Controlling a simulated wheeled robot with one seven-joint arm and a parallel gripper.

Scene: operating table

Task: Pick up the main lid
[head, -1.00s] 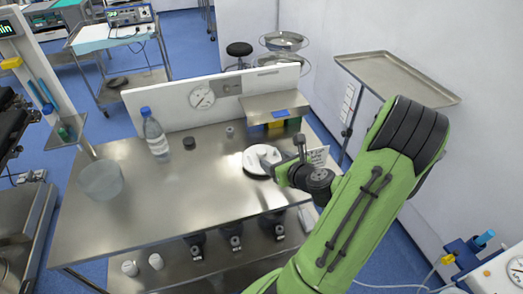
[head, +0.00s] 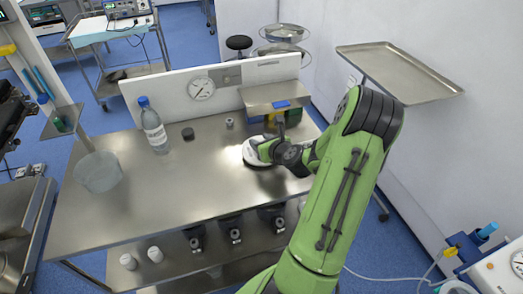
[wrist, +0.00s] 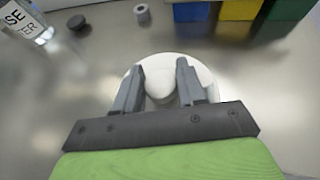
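The main lid appears to be the round white disc with a raised white knob; it lies on the steel table, and its left part shows in the head view (head: 250,155). In the wrist view the lid (wrist: 160,60) is below my gripper (wrist: 160,68). The two grey fingers stand apart, one on each side of the knob (wrist: 160,83). They look open, and I cannot tell whether either finger touches the knob. In the head view my gripper hides the lid's right part.
A water bottle (head: 153,128), a dark cap (head: 188,133), a small grey ring (head: 229,122) and a clear bowl (head: 98,171) stand on the table (head: 180,185). Coloured bins (wrist: 240,10) stand under a raised shelf (head: 262,97) behind the lid. The table's middle is clear.

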